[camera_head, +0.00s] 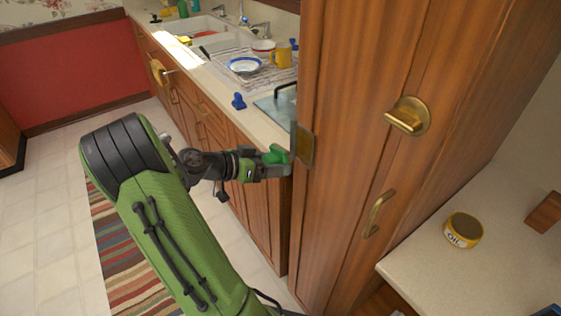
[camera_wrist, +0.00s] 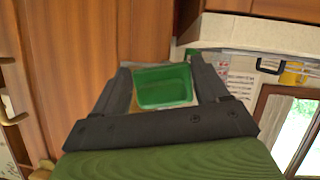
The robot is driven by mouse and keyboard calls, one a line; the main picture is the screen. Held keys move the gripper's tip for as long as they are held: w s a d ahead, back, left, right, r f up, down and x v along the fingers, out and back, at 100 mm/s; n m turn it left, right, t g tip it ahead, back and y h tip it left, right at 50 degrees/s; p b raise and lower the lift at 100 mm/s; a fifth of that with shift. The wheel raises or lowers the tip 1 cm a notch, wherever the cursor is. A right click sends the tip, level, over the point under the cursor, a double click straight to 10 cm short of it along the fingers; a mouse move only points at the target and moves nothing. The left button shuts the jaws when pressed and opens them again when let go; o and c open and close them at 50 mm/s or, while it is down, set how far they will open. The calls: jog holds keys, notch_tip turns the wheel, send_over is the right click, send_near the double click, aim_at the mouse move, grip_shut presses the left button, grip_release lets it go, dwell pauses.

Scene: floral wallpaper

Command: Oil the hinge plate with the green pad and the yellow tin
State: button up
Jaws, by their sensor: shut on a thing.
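The green pad (camera_head: 275,154) is in my gripper (camera_head: 280,164), which is shut on it. In the wrist view the pad (camera_wrist: 163,87) shows between the two dark fingers. The hinge plate (camera_head: 304,145), a dark brassy square, is on the left edge of the tall wooden cabinet. The gripper's tip is just left of the plate; I cannot tell whether the pad touches it.
The tall cabinet (camera_head: 350,120) has a brass knob (camera_head: 408,116) and a handle (camera_head: 377,213). Left of it, a counter holds a blue object (camera_head: 238,101), a dish rack with a plate (camera_head: 244,65) and a yellow mug (camera_head: 282,55). A wooden block (camera_head: 544,212) lies near the tin.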

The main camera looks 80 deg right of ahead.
jog(key=shift+w+a, duration=0.8)
jog(key=shift+a, duration=0.2)
jog(key=shift+w+a+b, duration=0.4)
jog(key=shift+w+a, duration=0.6)
jog(key=shift+a, duration=0.1)
